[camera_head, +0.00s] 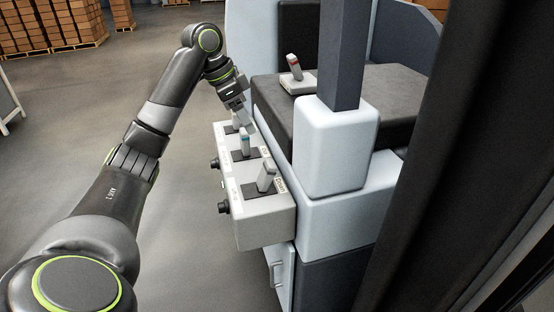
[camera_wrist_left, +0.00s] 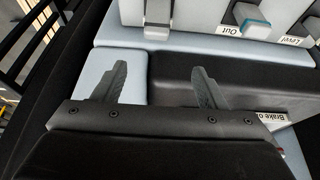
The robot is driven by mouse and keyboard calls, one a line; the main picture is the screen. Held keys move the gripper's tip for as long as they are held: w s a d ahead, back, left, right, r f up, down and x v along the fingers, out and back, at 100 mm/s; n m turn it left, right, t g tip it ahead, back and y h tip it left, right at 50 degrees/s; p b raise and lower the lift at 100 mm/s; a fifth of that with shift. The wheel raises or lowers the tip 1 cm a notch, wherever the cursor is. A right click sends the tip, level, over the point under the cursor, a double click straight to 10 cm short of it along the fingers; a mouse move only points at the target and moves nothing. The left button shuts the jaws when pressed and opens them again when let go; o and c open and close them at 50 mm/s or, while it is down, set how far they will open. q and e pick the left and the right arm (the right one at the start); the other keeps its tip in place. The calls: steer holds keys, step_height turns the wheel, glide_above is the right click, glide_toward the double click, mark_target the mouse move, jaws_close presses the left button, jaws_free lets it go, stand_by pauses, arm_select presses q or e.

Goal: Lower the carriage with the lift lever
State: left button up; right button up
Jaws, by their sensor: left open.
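A grey control box (camera_head: 262,219) carries a row of levers. The nearest lever (camera_head: 266,176) is plain grey, and the small label beside it seems to read "Down". The middle lever (camera_head: 244,142) has a blue band; a blue-banded lever (camera_wrist_left: 252,18) labelled "Out" shows in the left wrist view. A plain grey lever (camera_wrist_left: 157,18) stands left of it there. My left gripper (camera_head: 244,118) is near the far end of the box, partly covering the far lever. In the left wrist view its fingers (camera_wrist_left: 161,85) are apart with nothing between them. I cannot identify the carriage.
A lever with a red band (camera_head: 294,66) stands on the black seat block beyond the box. A pale block with a dark post (camera_head: 339,150) rises right of the box. Black knobs stick out of the box's left side. Open floor (camera_head: 190,215) lies left.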

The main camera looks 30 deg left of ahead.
arm_select(q)
steer(key=f, duration=0.1)
steer(key=b, duration=0.2)
glide_above(267, 163)
steer(key=s+a, duration=0.2)
step_height(267, 163, down, 7)
steer(key=x, duration=0.4)
steer(key=shift+d+f+p, duration=0.25)
steer(key=shift+f+p, duration=0.05)
steer(key=shift+p, duration=0.1)
steer(key=x, duration=0.3)
steer(key=shift+w, duration=0.15)
steer(key=shift+f, duration=0.2)
arm_select(e)
steer(key=s, duration=0.1)
steer(key=s+f, duration=0.1)
steer(key=s, duration=0.1)
